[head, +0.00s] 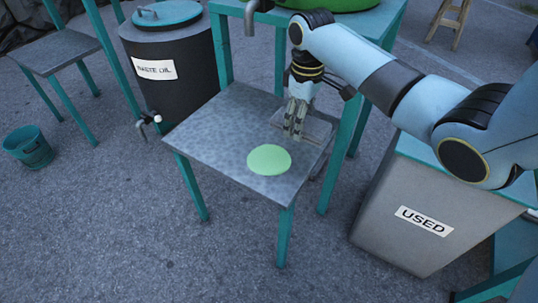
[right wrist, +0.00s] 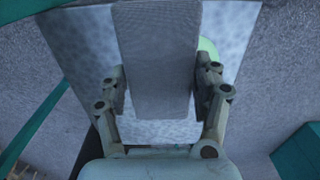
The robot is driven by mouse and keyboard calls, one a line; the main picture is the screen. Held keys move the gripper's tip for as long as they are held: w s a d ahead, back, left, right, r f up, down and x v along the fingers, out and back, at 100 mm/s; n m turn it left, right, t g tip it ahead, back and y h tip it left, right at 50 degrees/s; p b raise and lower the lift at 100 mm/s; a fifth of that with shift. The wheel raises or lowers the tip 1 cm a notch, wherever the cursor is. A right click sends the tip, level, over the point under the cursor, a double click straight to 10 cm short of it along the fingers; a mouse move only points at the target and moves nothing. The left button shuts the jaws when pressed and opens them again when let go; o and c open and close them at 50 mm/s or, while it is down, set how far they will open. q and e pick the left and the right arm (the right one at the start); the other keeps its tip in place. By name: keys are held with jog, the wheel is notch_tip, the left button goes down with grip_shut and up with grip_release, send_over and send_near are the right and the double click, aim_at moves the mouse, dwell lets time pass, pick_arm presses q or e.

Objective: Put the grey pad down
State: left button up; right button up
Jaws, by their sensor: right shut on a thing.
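The grey pad (right wrist: 155,60) is a flat, textured grey block between the fingers of my right gripper (right wrist: 162,95), which is shut on it. In the head view my right gripper (head: 293,133) points down over the rear right part of the small grey-topped table (head: 215,130). The pad is hard to make out there against the grey top, and I cannot tell whether it touches the table. My left gripper is not in view.
A light green disc (head: 269,159) lies near the table's front corner, in front of my gripper. A dark waste oil drum (head: 165,70) with a tap (head: 148,120) stands at the left. A grey bin labelled USED (head: 400,215) stands at the right. The table's left part is bare.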

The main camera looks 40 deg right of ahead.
jog(key=b, duration=0.2)
send_over(269, 160)
jog(key=f, duration=0.4)
jog(key=shift+d+f, duration=0.3)
jog(key=shift+f, duration=0.05)
jog(key=shift+a+f, duration=0.1)
jog(key=shift+a, duration=0.15)
jog(key=shift+w+f+b, duration=0.1)
jog(key=shift+f+b, duration=0.1)
jog(key=shift+b, duration=0.1)
notch_tip(269, 160, down, 4)
jog(key=shift+r+b, duration=0.15)
jog(key=shift+b, duration=0.8)
jog(key=shift+r, duration=0.1)
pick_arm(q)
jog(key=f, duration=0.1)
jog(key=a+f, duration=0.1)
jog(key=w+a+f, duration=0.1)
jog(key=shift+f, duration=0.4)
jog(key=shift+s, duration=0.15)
